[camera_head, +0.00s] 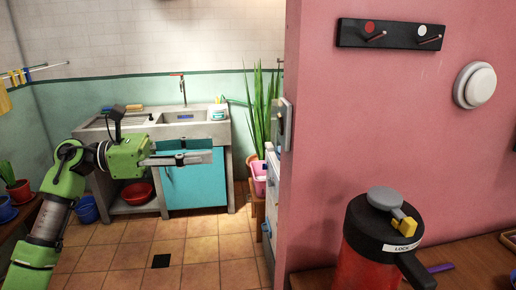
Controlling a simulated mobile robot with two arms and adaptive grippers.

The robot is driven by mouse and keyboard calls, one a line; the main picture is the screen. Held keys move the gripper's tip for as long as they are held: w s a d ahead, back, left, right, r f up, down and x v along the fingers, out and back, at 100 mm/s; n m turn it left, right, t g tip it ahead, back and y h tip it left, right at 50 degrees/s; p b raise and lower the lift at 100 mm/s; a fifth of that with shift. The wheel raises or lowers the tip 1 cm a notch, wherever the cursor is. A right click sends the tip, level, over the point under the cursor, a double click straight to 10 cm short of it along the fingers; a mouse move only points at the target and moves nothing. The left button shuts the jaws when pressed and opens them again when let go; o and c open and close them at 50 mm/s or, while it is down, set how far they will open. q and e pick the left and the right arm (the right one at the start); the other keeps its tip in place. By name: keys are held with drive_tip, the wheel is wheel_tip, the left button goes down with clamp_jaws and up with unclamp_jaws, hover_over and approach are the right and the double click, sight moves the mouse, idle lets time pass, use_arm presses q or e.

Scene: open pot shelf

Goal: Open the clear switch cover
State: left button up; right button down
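A light switch plate (286,124) is fixed to the narrow end of the pink wall and is seen nearly edge-on. A clear cover on it cannot be made out well enough to tell whether it is open or shut. My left gripper (208,157), on a green arm, is to the left of the switch plate and a little lower in the picture, apart from it. Its grey fingers point right. They are seen from the side, so their opening is unclear, and nothing shows held. My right gripper is not in view.
The pink wall (325,150) fills the right side. A red jug with a black lid (382,222) stands on a wooden surface in front of it. Behind my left arm are a sink (198,131) and a blue cabinet (195,190). A tall plant (262,110) stands beside the wall end.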

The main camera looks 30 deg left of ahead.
sight(266, 145)
use_arm(q)
drive_tip(key=p+x, duration=0.4)
drive_tip(key=x, duration=0.7)
drive_tip(key=shift+w+d+r, duration=0.1)
drive_tip(key=shift+r, duration=0.1)
drive_tip(key=shift+w+d+f+p, duration=0.15)
drive_tip(key=shift+w+d+p, duration=0.15)
drive_tip(key=shift+w+d, duration=0.15)
drive_tip(key=shift+s, duration=0.1)
clamp_jaws()
